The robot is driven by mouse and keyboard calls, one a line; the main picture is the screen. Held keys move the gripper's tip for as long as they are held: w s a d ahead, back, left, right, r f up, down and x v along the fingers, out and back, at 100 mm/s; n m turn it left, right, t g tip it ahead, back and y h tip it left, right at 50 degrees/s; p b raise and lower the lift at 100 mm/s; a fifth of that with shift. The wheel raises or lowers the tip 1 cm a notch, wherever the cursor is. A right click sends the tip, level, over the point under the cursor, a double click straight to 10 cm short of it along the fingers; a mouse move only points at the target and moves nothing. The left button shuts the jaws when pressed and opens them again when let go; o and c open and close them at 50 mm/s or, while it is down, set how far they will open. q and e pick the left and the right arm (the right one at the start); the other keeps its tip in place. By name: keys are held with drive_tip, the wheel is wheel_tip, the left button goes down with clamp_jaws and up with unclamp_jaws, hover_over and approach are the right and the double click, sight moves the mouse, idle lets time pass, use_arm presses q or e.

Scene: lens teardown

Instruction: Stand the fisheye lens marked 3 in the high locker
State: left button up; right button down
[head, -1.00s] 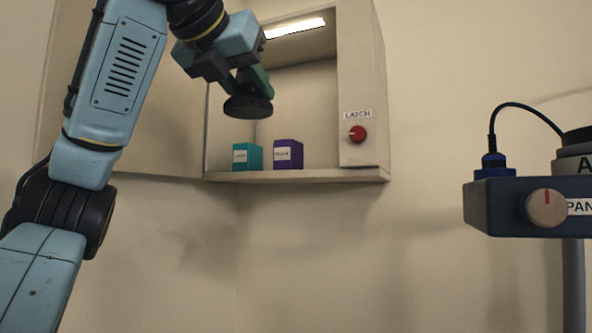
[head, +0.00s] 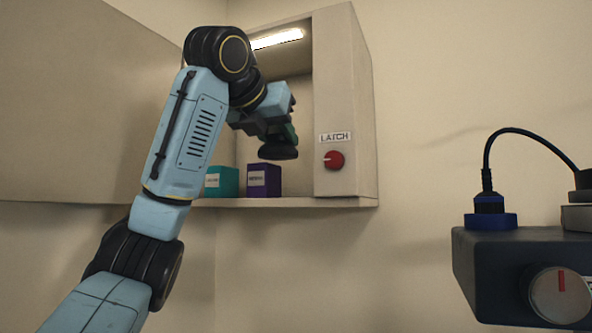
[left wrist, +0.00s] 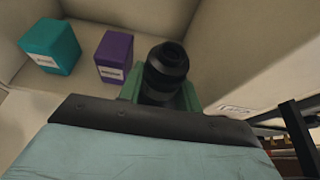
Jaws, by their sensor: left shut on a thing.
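The high locker (head: 346,100) hangs on the wall, open at the front, with a lit strip inside its top. My left gripper (head: 284,140) is at the locker's opening, above its floor and to the right of the boxes. It is shut on a black lens (head: 278,152), which also shows between the green fingers in the left wrist view (left wrist: 166,72). I cannot read a number on the lens. It is held clear of the locker floor (head: 300,202). My right gripper is not in view.
A teal box (head: 224,182) and a purple box (head: 264,181) stand on the locker floor at the left. A red latch knob (head: 333,159) is on the right front panel. A dark control box (head: 490,260) with a cable stands at lower right.

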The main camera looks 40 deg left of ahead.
use_arm(q)
drive_tip(key=x, duration=0.3)
drive_tip(key=p+x, duration=0.1)
drive_tip(key=x, duration=0.1)
drive_tip(key=r+p+x, duration=0.1)
drive_tip(key=x, duration=0.2)
drive_tip(key=shift+w+a, duration=0.1)
drive_tip(key=shift+w, duration=0.4)
drive_tip(key=shift+s+a+f, duration=0.1)
drive_tip(key=shift+f, duration=0.55)
wheel_tip(320, 180, down, 3)
drive_tip(key=shift+f, duration=0.3)
drive_tip(key=o, duration=1.1)
drive_tip(key=shift+f, duration=0.15)
